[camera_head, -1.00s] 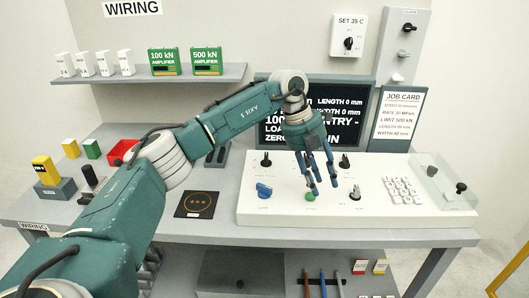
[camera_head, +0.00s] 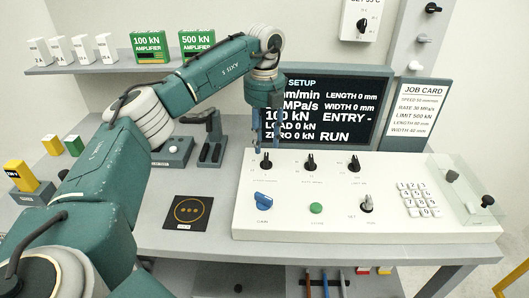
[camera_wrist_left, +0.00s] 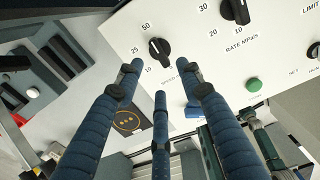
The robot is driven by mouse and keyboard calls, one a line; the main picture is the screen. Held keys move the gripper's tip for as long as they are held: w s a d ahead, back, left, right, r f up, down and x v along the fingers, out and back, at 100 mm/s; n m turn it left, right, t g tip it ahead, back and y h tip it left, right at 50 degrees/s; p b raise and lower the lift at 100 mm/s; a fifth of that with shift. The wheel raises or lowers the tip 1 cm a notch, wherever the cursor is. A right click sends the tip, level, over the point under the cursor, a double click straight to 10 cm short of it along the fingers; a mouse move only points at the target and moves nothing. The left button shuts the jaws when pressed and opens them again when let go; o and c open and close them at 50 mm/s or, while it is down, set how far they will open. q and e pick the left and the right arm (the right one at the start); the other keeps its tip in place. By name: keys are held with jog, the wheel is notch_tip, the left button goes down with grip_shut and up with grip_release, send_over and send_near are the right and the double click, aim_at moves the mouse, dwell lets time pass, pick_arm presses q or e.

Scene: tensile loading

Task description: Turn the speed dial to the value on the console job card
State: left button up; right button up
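The speed dial (camera_head: 266,161) is the leftmost black knob in the console's back row. In the left wrist view the speed dial (camera_wrist_left: 159,48) has the marks 10, 25 and 50 around it; I cannot firmly tell where its pointer stands. My left gripper (camera_head: 266,146) points down close above and behind this dial in the head view. Its three fingers (camera_wrist_left: 160,92) are spread apart with nothing between them. The job card (camera_head: 419,108) is on the panel at the right; its speed line is too small to read surely. My right gripper is not in view.
The console (camera_head: 340,232) also carries two more black knobs in the back row, a blue gain knob (camera_head: 264,201), a green button (camera_head: 316,208), a keypad (camera_head: 419,201) and a clear cover at the right. The screen (camera_head: 338,112) stands behind, partly hidden by my arm.

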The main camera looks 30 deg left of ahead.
aim_at(266, 161)
pick_arm(q)
jog(key=f, duration=0.3)
jog(key=shift+w+a+f+p, duration=0.15)
jog(key=shift+w+f+p, duration=0.05)
jog(key=shift+f+p, duration=0.15)
notch_tip(266, 161, down, 3)
jog(key=shift+r, duration=0.15)
jog(key=shift+c, duration=0.5)
jog(key=c, duration=0.8)
grip_shut()
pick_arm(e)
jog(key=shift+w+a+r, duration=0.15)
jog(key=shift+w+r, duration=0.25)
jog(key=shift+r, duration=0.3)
